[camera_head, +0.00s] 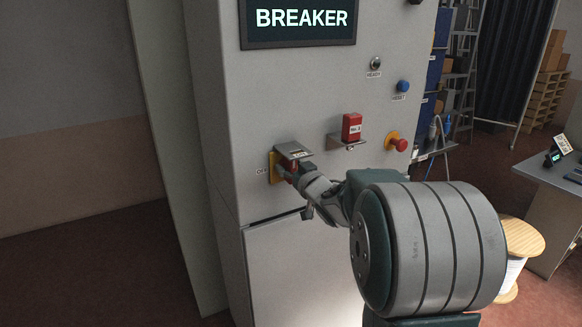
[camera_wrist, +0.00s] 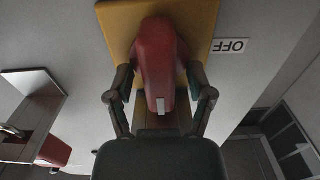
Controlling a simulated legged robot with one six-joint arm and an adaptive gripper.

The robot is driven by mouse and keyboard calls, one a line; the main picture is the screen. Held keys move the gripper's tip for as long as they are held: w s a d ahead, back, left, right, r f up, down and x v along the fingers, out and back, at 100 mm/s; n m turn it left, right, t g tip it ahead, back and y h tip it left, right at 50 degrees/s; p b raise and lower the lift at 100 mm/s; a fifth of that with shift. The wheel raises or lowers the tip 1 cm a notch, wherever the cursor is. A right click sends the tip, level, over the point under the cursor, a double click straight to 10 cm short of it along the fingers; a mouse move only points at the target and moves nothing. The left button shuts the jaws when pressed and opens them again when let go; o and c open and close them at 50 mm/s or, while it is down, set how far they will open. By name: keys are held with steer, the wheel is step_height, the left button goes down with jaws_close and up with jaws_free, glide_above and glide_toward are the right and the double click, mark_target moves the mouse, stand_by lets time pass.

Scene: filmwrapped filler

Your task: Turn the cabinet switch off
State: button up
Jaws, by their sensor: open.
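The cabinet (camera_head: 225,110) is grey and tall, with a "BREAKER" sign near its top. The switch is a red handle (camera_wrist: 158,65) on a yellow plate (camera_wrist: 112,25); the plate also shows in the head view (camera_head: 272,166), mostly hidden by my gripper. An "OFF" label (camera_head: 262,171) sits just left of the plate; it appears upside down in the wrist view (camera_wrist: 230,46). My gripper (camera_wrist: 160,85) is open, with one finger on each side of the red handle. I cannot tell whether either finger touches it. A small metal hood (camera_head: 293,149) juts out above the switch.
A red block (camera_head: 351,127) on a small bracket, a red push button (camera_head: 398,144) on yellow, a blue button (camera_head: 403,86) and a dark round fitting (camera_head: 376,63) are on the cabinet front. A spool (camera_head: 522,240) and a desk (camera_head: 550,180) stand at right. The floor at left is clear.

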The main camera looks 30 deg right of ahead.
jaws_close()
steer(key=shift+n, duration=0.3)
steer(key=n, duration=0.4)
steer(key=shift+a, duration=0.25)
steer(key=n, duration=0.5)
steer(key=shift+a+f, duration=0.15)
steer(key=shift+a, duration=0.05)
steer(key=n, duration=0.4)
steer(key=shift+a+f, duration=0.1)
steer(key=shift+f, duration=0.1)
steer(key=shift+s+f+n, duration=0.1)
steer(key=shift+f+n, duration=0.05)
steer(key=shift+n, duration=0.95)
steer(key=shift+f+n, duration=0.15)
steer(key=shift+n, duration=0.95)
steer(key=shift+f, duration=0.1)
